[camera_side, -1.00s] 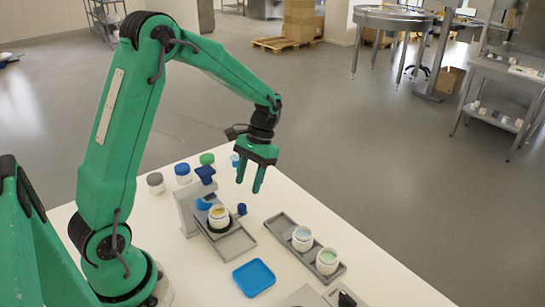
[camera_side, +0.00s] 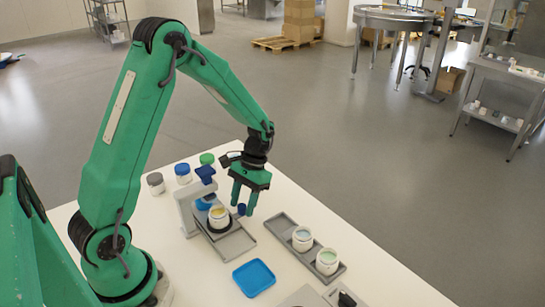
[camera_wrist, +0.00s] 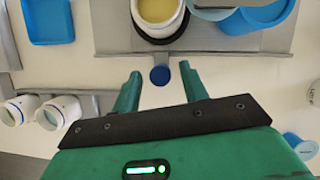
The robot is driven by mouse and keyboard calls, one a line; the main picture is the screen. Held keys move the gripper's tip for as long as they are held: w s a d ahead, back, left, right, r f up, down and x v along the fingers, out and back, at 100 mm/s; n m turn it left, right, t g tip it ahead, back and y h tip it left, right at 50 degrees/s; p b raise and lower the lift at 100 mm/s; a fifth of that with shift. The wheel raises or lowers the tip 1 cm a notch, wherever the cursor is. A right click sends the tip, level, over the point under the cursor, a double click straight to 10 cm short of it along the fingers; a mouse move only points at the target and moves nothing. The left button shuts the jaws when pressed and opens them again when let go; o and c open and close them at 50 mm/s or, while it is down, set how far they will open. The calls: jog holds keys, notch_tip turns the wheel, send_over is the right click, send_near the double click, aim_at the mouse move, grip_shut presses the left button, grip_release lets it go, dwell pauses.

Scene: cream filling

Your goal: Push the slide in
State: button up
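My gripper (camera_side: 242,204) is open and points down at the knob. In the wrist view the knob appears between my fingertips (camera_wrist: 161,76); I cannot tell whether they touch it.
A grey tray (camera_side: 273,230) with two white jars (camera_side: 302,238) stands to the right. A flat blue tray (camera_side: 254,278) lies in front. Lidded jars (camera_side: 183,173) stand behind the station. A blue round part (camera_side: 203,203) is behind the filled jar.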

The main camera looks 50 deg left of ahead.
grip_shut()
jog(key=shift+h, duration=0.3)
jog(key=shift+a, duration=2.45)
jog(key=shift+o, duration=0.7)
grip_release()
jog(key=v, duration=0.8)
jog(key=shift+s+d, duration=0.1)
